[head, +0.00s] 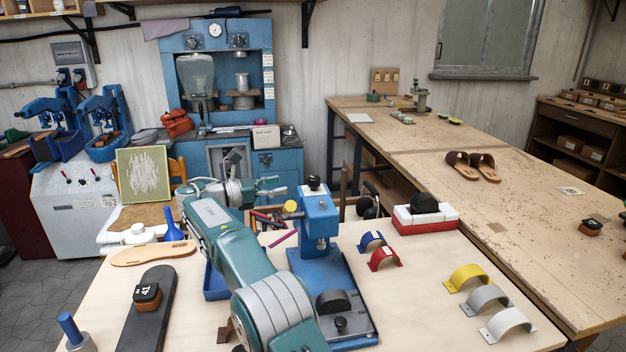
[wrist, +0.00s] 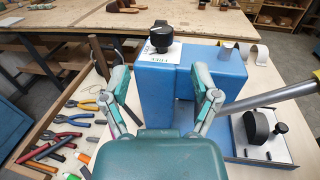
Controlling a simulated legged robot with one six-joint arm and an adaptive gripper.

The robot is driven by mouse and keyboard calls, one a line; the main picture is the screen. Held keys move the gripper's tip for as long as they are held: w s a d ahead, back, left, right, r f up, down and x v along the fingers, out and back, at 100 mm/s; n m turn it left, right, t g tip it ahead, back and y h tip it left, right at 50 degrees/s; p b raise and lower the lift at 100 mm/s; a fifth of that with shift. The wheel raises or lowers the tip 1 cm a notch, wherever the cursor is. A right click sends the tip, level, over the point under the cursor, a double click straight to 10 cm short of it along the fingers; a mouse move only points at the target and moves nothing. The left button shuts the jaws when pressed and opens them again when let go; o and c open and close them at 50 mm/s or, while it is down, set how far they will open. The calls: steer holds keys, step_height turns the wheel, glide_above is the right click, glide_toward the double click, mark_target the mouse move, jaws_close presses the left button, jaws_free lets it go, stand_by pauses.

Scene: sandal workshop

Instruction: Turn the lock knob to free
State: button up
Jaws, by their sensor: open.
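The lock knob (head: 314,183) is a small black knob on top of the blue hand press (head: 319,215). In the wrist view the knob (wrist: 161,36) has a light pointer mark on top and a white printed label (wrist: 159,57) beside it. My gripper (head: 272,186) is open and empty, to the left of the press top in the head view. In the wrist view my gripper (wrist: 159,78) has its two fingers spread, with the knob beyond them, centred between them and apart from them. The press lever (wrist: 268,96) slants out to the right.
Pliers (wrist: 68,120) and other hand tools lie left of the press. The press base carries a black rounded block (head: 333,302). Coloured arched pieces (head: 467,277), a red-and-white box (head: 426,221) and a sandal sole (head: 153,252) lie around it. A blue machine (head: 215,80) stands behind.

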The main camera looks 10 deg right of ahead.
mark_target(314, 177)
steer(key=d, duration=0.3)
steer(key=w+d, duration=0.1)
steer(key=d, duration=0.5)
steer(key=shift+w+d, duration=0.1)
steer(key=shift+w, duration=0.25)
